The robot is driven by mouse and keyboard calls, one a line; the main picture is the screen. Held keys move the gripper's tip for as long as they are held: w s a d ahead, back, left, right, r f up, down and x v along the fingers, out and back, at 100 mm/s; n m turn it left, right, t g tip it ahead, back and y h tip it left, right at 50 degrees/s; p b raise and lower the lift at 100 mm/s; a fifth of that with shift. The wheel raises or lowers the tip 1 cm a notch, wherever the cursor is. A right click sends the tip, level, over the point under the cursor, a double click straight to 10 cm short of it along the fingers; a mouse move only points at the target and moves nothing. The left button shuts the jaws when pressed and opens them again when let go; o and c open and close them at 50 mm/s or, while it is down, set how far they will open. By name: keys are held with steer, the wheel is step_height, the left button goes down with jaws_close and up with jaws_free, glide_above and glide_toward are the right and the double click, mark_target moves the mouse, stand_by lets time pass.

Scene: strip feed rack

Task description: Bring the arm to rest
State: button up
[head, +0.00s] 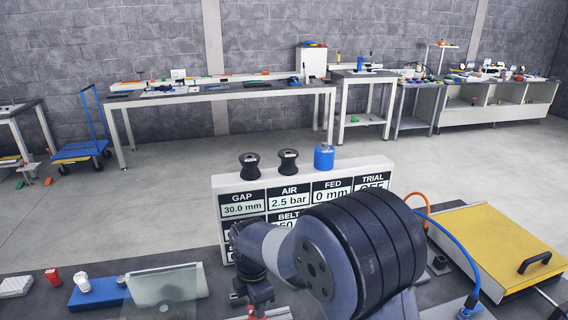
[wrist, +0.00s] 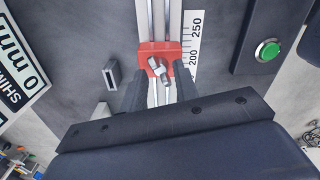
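My arm fills the lower middle of the head view, bent over the bench in front of the display board. My gripper (wrist: 161,84) shows in the wrist view with its two dark fingers apart. Between and just beyond the fingertips is a red slider block (wrist: 172,50) with a silver wing screw (wrist: 160,70) on top. The block sits across a pair of metal rails (wrist: 147,18). I see no finger closed on the screw; whether a fingertip touches the block is unclear. In the head view the gripper is mostly hidden by my arm.
A white display board (head: 222,184) stands close behind my arm, with two black knobs and a blue one on top. A yellow-topped box (head: 490,245) is at right.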

steer(key=m, duration=0.7)
steer(key=shift+p, duration=0.35)
